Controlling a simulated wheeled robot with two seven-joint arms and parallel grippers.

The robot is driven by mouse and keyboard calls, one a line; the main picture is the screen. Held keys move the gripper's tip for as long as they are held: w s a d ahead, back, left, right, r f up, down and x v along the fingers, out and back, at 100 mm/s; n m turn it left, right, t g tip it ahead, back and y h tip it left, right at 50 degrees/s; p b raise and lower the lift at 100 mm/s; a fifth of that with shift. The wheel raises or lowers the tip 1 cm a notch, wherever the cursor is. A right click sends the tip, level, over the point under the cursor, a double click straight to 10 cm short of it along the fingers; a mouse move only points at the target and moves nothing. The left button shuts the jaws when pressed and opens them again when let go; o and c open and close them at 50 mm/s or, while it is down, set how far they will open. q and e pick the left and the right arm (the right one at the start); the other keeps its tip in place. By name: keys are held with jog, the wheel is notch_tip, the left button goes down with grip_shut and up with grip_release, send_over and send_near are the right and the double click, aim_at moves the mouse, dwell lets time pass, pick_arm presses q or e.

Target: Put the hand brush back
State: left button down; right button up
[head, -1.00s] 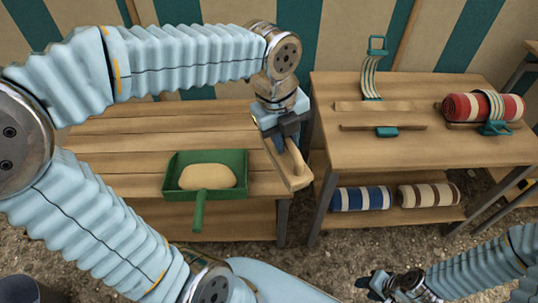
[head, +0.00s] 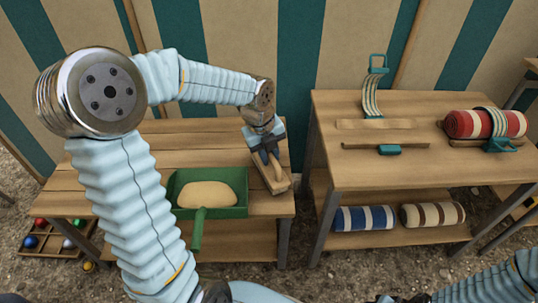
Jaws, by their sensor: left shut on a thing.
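The hand brush (head: 277,182) is a light wooden piece over the right end of the left table. My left gripper (head: 268,155) points down and is shut on it, hiding part of the brush. I cannot tell whether the brush touches the tabletop. A green dustpan (head: 241,210) with a sandy heap (head: 207,194) lies on the table just left of the brush, its handle toward me. My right gripper (head: 388,299) is almost wholly cut off at the bottom edge, and its jaws do not show clearly.
A gap separates the two tables. A tray of coloured balls (head: 50,240) is on the ground at left.

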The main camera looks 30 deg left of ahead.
aim_at(262, 166)
pick_arm(q)
jog(key=shift+f, duration=0.1)
jog(key=shift+f, duration=0.15)
jog(key=c, duration=1)
grip_release()
jog(key=shift+o, duration=0.2)
jog(key=shift+r, duration=0.55)
notch_tip(262, 166, up, 11)
jog(key=s+a+p, duration=0.1)
jog(key=p, duration=0.1)
jog(key=shift+s+a, duration=0.15)
jog(key=shift+s, duration=0.25)
